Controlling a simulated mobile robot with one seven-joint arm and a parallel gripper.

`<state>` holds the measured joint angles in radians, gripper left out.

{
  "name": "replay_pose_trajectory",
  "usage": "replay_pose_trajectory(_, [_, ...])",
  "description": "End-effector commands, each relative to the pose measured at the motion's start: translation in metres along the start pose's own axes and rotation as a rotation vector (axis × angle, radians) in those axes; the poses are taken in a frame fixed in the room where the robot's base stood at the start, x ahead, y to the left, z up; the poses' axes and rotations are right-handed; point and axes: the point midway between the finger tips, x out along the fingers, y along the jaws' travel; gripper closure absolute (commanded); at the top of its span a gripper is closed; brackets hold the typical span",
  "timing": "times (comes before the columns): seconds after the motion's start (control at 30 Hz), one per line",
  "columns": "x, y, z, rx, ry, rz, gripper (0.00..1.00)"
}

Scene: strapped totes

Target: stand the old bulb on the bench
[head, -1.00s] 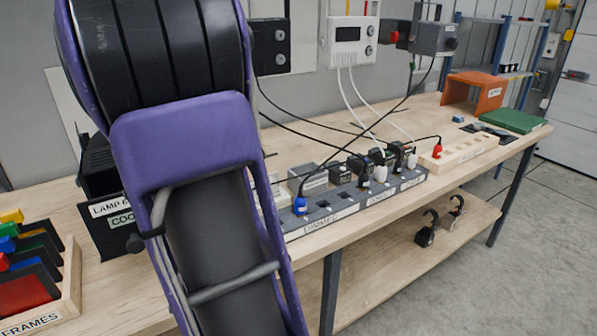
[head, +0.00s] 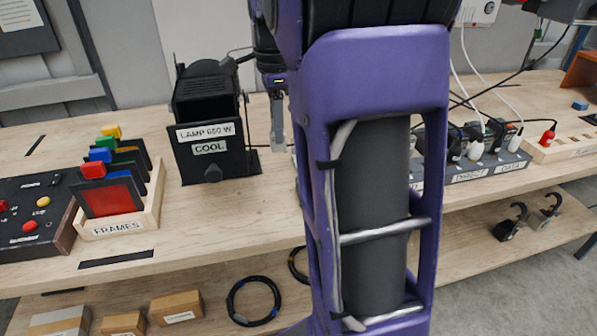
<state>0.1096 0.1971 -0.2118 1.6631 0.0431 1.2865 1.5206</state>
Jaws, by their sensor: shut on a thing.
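My gripper (head: 278,135) shows partly, just right of the black lamp housing (head: 208,125) and above the bench (head: 225,205). My purple arm covers the space to its right. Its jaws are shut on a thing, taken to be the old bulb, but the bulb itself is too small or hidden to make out. The lamp housing stands on the bench with labels "LAMP 650 W" and "COOL". The bench top in front of the housing is bare.
A wooden rack of coloured frames (head: 128,218) and a dark button box (head: 35,215) stand at left. A socket strip (head: 485,168) with plugs and cables lies at right. Boxes (head: 177,305) and coiled cables (head: 253,300) are on the shelf below.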

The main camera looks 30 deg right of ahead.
Motion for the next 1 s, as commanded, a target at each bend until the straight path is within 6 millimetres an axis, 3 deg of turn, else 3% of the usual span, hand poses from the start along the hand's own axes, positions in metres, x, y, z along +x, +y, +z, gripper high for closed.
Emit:
replay_pose_trajectory(0.1, [0.037,0.001,0.0,0.001,0.0,0.006,1.0])
replay_pose_trajectory(0.33, [0.092,0.001,0.0,0.001,0.0,0.004,1.0])
replay_pose_trajectory(0.67, [0.121,0.0,-0.001,0.0,0.0,0.003,1.0])
replay_pose_trajectory(0.87, [0.152,0.001,0.0,0.0,0.0,0.004,1.0])
replay_pose_trajectory(1.0, [0.156,0.0,0.0,0.0,0.0,-0.001,1.0])
